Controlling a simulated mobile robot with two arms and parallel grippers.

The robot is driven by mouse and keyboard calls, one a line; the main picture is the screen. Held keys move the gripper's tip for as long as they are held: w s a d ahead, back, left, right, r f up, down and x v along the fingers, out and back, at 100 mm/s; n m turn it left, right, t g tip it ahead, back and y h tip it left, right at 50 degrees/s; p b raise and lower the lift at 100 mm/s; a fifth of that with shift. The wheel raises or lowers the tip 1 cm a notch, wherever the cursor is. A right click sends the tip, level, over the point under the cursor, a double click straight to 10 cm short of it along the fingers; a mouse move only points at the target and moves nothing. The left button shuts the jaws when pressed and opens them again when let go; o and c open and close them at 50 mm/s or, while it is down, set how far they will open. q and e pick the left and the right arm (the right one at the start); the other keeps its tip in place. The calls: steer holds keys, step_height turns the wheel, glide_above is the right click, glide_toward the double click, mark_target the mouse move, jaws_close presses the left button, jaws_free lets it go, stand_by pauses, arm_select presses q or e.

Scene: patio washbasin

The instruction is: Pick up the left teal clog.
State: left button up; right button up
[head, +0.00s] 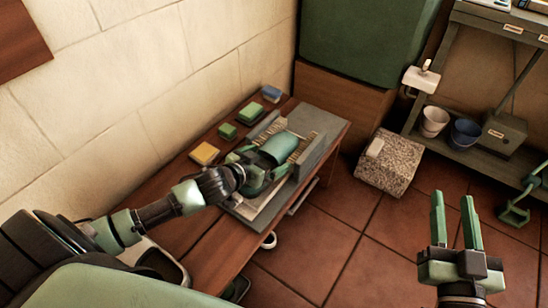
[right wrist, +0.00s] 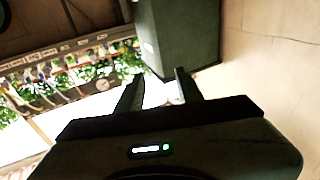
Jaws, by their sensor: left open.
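A teal clog (head: 279,148) with a rounded top lies on a grey boot-cleaning stand (head: 318,127), between rows of bristles. My left gripper (head: 260,167) is at its near end, with the green fingers apart. I cannot tell whether the fingers touch the clog; the hand hides part of its near end. No second clog is clearly visible. My right gripper (head: 456,222) is open and empty above the tiled floor, far right of the clog. Its spread fingers also show in the right wrist view (right wrist: 157,92), with nothing between them.
Green (head: 227,131), yellow (head: 205,153) and blue (head: 271,93) blocks lie on the wooden bench (head: 190,226) along the wall. A speckled stone block (head: 388,165) stands on the floor. A shelf at right holds a white pot (head: 434,121) and a blue pot (head: 465,134).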

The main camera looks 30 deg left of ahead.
arm_select(q)
steer(key=c, duration=1.8)
steer(key=shift+o, duration=0.2)
steer(key=shift+r, duration=0.1)
